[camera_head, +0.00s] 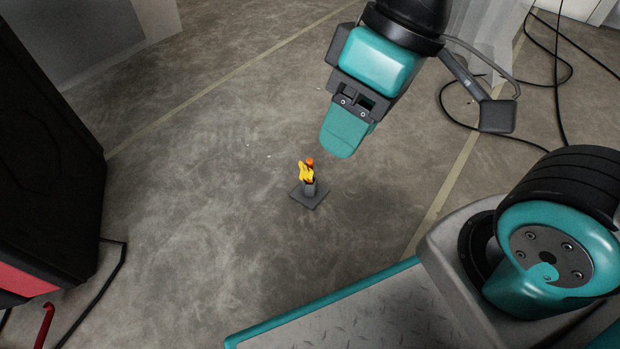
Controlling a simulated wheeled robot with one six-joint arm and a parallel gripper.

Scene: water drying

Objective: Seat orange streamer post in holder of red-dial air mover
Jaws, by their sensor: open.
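The orange streamer post (310,162) stands upright in a small dark stand with a square base (309,196) on the concrete floor, near the middle of the view. Yellow-orange streamers hang at its top. My gripper (346,135) is above and to the right of the post in the picture, apart from it, with teal fingers pointing down. It is open and nothing shows between the fingers; one finger largely hides the other. No red-dial air mover or its holder can be made out.
A large dark box-like unit with a red lower part (28,279) stands at the left, with a black cable beside it. Black cables (560,75) and translucent sheeting (487,40) lie at the upper right. Floor around the post is clear.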

